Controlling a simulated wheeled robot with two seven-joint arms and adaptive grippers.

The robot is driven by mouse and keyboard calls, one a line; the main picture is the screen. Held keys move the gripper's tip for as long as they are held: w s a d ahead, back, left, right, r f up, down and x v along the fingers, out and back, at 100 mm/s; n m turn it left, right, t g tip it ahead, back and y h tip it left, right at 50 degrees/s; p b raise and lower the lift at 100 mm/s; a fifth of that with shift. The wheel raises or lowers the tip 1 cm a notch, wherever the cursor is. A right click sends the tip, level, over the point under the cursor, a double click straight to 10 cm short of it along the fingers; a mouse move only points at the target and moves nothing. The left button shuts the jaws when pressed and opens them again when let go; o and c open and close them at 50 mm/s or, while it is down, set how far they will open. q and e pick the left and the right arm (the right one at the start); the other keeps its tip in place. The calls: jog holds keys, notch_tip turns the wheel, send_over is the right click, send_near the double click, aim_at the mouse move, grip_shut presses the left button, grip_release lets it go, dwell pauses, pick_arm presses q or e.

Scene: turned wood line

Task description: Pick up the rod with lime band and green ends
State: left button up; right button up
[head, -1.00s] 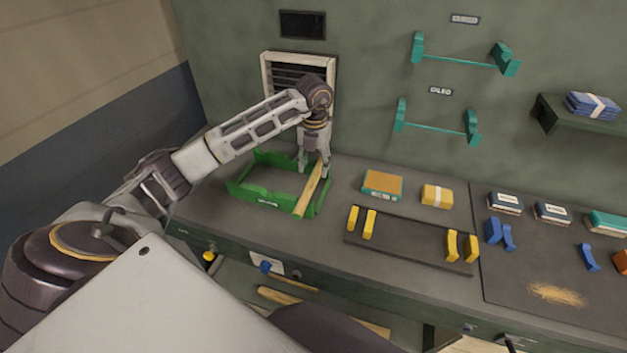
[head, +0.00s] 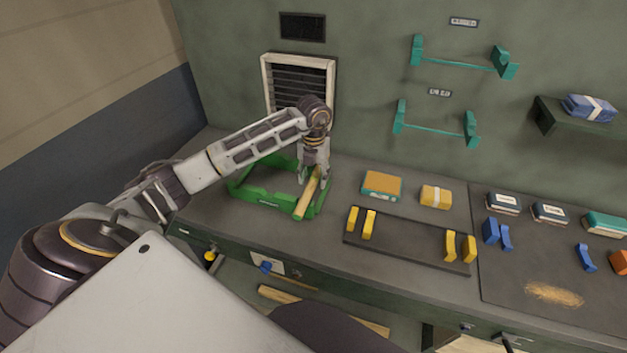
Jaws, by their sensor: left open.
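A pale wooden rod (head: 306,199) lies across the right side of the green cradle rack (head: 262,198) on the bench. Its near end looks greenish-yellow; I cannot make out a lime band at this size. My left gripper (head: 313,179) points down over the rod's far half, with its fingers open and on either side of the rod. The fingers hide part of the rod's far end. My right gripper is not in view.
A dark holder with yellow posts (head: 408,241) stands to the right on the bench. Behind it are an orange-and-teal box (head: 382,185) and a yellow pack (head: 436,196). Teal wall racks (head: 437,125) hang above. Wooden pieces (head: 320,308) lie below the bench.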

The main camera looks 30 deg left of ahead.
pick_arm(q)
jog(key=shift+f, duration=0.45)
grip_shut()
dwell(0.3)
